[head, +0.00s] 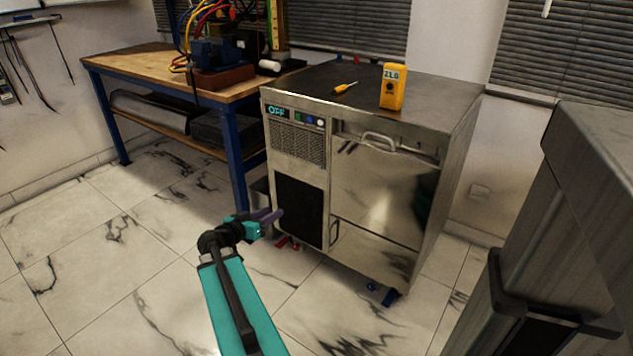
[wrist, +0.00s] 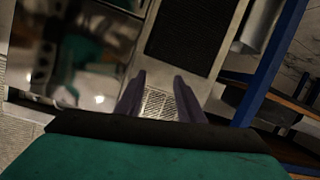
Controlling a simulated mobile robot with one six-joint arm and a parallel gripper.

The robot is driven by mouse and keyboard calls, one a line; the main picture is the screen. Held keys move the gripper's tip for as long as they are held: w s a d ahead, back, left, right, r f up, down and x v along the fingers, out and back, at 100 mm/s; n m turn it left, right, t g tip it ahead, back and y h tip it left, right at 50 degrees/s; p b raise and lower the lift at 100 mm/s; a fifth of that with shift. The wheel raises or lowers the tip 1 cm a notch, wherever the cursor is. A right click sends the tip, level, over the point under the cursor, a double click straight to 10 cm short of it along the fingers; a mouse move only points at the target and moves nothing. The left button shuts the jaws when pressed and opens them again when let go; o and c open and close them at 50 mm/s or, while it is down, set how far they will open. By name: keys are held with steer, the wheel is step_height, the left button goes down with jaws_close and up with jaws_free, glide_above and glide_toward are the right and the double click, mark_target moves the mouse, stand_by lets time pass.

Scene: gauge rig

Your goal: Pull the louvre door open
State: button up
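The steel cabinet (head: 385,190) stands ahead. Its left side has a slatted vent panel (head: 300,140) above a black panel (head: 299,210); I cannot tell for sure which is the louvre door. Both also show in the wrist view, the black panel (wrist: 196,38) above and the slatted panel (wrist: 160,103) between my fingers. A small dark handle (head: 333,233) sits just right of the black panel. My gripper (head: 275,216) is in front of the black panel's left part. In the wrist view its two purple fingers (wrist: 160,92) are apart with nothing between them.
A curved handle (head: 380,138) tops the large right-hand panel. A workbench (head: 150,72) with blue legs stands close on the left. Tiled floor (head: 130,260) in front is clear.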

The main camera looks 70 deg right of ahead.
mark_target(320, 168)
steer(key=s+d+r+m+g+h+b, duration=0.1)
steer(key=s+d+r+m+h+b, duration=0.1)
steer(key=s+d+r, duration=0.3)
step_height(320, 168, up, 2)
steer(key=shift+s+d+r+m+h+b, duration=0.1)
steer(key=shift+s+d+m+h+b, duration=0.25)
steer(key=shift+d+m+b, duration=0.4)
steer(key=shift+d, duration=0.3)
steer(key=shift+b+x, duration=1.15)
steer(key=shift+x, duration=5.7)
steer(key=shift+s+a, duration=0.1)
jaws_close()
steer(key=shift+s, duration=0.1)
